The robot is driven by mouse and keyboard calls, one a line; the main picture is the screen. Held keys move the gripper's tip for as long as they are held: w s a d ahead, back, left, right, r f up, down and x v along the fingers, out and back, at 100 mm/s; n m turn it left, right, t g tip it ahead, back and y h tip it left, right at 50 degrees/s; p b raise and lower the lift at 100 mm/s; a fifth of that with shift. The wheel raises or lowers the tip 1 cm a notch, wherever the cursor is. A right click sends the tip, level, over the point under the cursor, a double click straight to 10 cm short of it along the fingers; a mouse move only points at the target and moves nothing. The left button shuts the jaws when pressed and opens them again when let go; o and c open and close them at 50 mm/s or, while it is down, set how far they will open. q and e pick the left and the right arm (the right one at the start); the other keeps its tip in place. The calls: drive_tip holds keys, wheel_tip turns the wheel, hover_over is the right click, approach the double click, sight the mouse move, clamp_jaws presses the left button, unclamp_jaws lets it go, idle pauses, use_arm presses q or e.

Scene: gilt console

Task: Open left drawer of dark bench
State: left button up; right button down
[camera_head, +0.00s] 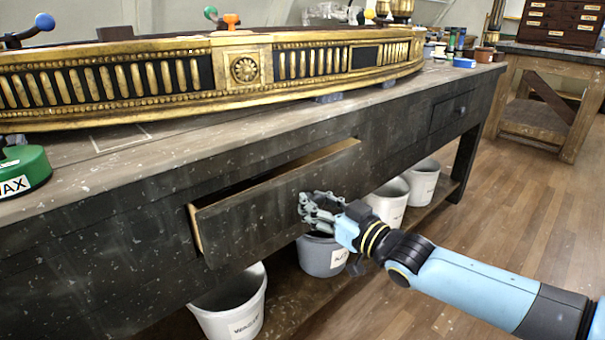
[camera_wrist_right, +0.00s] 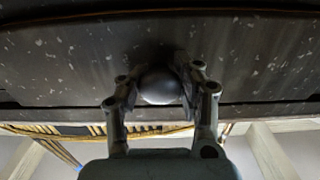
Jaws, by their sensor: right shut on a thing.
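The dark bench (camera_head: 110,262) runs across the head view, with paint-specked dark wood on its front. Its left drawer (camera_head: 262,220) is pulled partly out, and its pale inner side edge and a narrow dark gap show above the front. My right gripper (camera_head: 306,205) is at the right part of the drawer front. In the right wrist view my right gripper (camera_wrist_right: 163,92) is shut on a round dark knob (camera_wrist_right: 159,84) on the drawer front. My left gripper is not in view.
A gilt console piece (camera_head: 245,70) lies along the bench top. Buckets (camera_head: 235,312) stand on the lower shelf, with a grey one (camera_head: 322,262) below my right gripper. Another drawer (camera_head: 452,112) at the bench's right is shut. Wooden floor (camera_head: 500,220) is open at the right.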

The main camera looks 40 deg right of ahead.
drive_tip(key=shift+s+d+r+p, duration=0.1)
drive_tip(key=shift+s+r+p, duration=0.15)
drive_tip(key=shift+s+p, duration=0.4)
drive_tip(key=shift+s, duration=0.45)
drive_tip(key=shift+s+p, duration=0.55)
drive_tip(key=shift+s, duration=0.25)
drive_tip(key=s+d+p, duration=0.1)
drive_tip(key=s+p, duration=0.5)
drive_tip(key=s, duration=1.1)
drive_tip(key=shift+d+f, duration=0.2)
drive_tip(key=shift+f, duration=0.05)
drive_tip(key=c, duration=0.9)
unclamp_jaws()
drive_tip(key=shift+o, duration=0.2)
